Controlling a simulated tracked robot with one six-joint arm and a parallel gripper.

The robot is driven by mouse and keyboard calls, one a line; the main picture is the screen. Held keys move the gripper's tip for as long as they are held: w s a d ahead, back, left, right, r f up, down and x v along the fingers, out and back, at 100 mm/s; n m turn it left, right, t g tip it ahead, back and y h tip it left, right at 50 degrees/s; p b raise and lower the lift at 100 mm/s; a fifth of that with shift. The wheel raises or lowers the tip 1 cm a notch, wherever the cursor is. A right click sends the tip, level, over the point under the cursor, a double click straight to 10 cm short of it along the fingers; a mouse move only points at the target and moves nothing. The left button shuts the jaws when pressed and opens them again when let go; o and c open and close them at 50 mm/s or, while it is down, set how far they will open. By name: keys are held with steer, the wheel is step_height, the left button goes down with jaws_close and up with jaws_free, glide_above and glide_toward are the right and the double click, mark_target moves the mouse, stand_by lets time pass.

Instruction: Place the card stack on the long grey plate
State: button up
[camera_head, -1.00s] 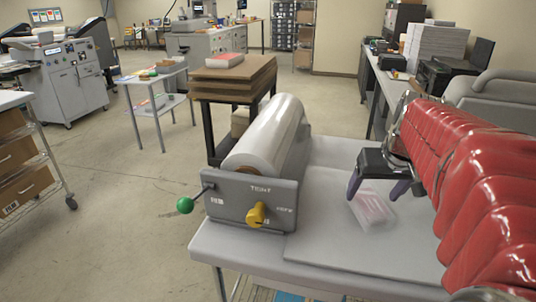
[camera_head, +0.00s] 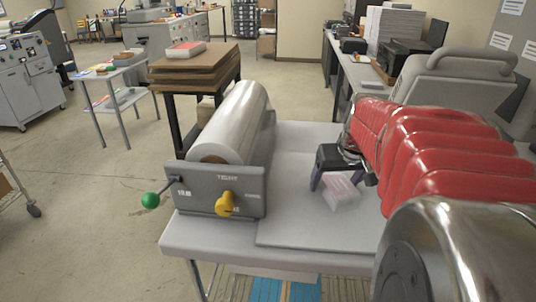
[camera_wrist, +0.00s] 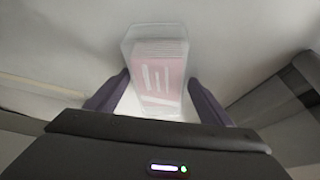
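The card stack (camera_head: 343,191) is a clear box with pink-and-white cards. It appears to lie on the long grey plate (camera_head: 300,222), a flat light-grey sheet on the table beside the roller machine. My gripper (camera_head: 338,182) is just above the stack, its dark purple fingers on either side of it. In the wrist view the stack (camera_wrist: 158,75) sits between the two fingertips (camera_wrist: 160,84). The fingers look spread, and a gap shows beside the left one in the head view. The stack's contact with the plate is not clearly visible.
The grey machine (camera_head: 220,190) with its large clear roll stands left of the plate, with a green-knobbed lever (camera_head: 150,200) and a yellow knob (camera_head: 226,204). Brown boards (camera_head: 195,65) are piled behind it. The plate's front part is clear.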

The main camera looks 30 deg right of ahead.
mark_target(334, 180)
steer(key=c, duration=1.4)
steer(key=shift+r, duration=0.1)
step_height(334, 180, up, 10)
steer(key=shift+f, duration=0.1)
stand_by(0.7)
